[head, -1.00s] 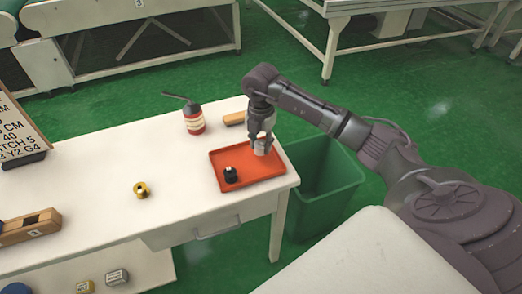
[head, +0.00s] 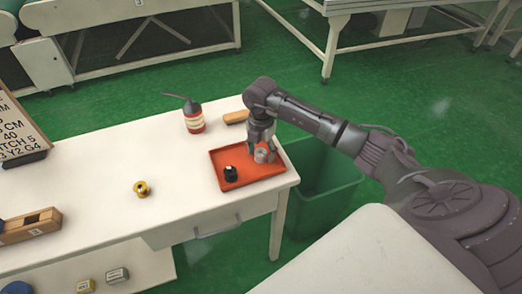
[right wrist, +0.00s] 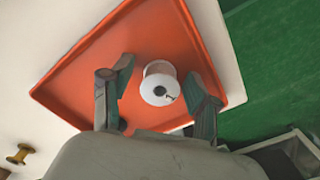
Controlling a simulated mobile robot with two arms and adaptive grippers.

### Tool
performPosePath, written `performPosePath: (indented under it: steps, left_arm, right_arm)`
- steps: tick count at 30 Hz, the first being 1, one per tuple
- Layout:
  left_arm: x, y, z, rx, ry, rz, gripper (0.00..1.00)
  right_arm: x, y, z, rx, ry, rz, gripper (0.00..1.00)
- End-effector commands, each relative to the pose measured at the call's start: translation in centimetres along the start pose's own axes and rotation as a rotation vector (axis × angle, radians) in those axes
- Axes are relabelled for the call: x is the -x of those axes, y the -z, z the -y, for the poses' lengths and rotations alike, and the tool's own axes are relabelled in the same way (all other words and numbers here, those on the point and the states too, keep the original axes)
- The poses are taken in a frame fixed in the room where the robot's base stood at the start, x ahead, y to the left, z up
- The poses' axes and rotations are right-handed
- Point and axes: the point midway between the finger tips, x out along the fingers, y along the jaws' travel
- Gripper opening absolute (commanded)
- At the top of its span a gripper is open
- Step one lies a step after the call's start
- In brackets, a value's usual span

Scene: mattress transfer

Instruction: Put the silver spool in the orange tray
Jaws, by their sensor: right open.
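The silver spool (head: 265,155) is in the right part of the orange tray (head: 250,181). In the right wrist view the spool (right wrist: 160,86) shows end-on, pale with a dark centre hole. My right gripper (head: 262,146) is over the tray at the spool. In the right wrist view its fingers (right wrist: 160,92) are open, one on each side of the spool, with gaps between them and it. Whether the spool rests fully flat on the tray floor is hard to see. My left gripper is not in view.
A black spool (head: 231,174) sits in the tray's left part. A green bin (head: 320,205) stands at the table's right.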

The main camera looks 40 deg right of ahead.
Motion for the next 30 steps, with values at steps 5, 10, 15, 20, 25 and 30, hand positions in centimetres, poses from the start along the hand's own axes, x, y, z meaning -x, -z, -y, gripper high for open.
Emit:
performPosePath:
  steps: [5, 10, 15, 20, 25, 30]
  left_arm:
    - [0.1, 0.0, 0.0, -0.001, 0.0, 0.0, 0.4]
    - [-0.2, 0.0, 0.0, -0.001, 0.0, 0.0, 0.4]
    - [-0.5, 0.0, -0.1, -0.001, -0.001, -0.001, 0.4]
    - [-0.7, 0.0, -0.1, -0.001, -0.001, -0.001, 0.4]
    - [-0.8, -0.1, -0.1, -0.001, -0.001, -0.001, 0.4]
    - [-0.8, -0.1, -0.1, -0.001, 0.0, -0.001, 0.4]
  right_arm:
    - [0.7, -0.1, 0.0, 0.0, -0.002, 0.001, 0.6]
    - [3.5, -0.1, -0.1, 0.0, -0.004, 0.004, 0.6]
    - [7.3, -0.1, -0.1, 0.0, -0.005, 0.003, 0.6]
    - [10.2, -0.1, -0.1, 0.0, -0.003, 0.002, 0.6]
    - [11.9, 0.0, 0.0, 0.0, -0.001, 0.0, 0.6]
    - [12.3, 0.0, 0.0, 0.0, 0.0, 0.0, 0.6]
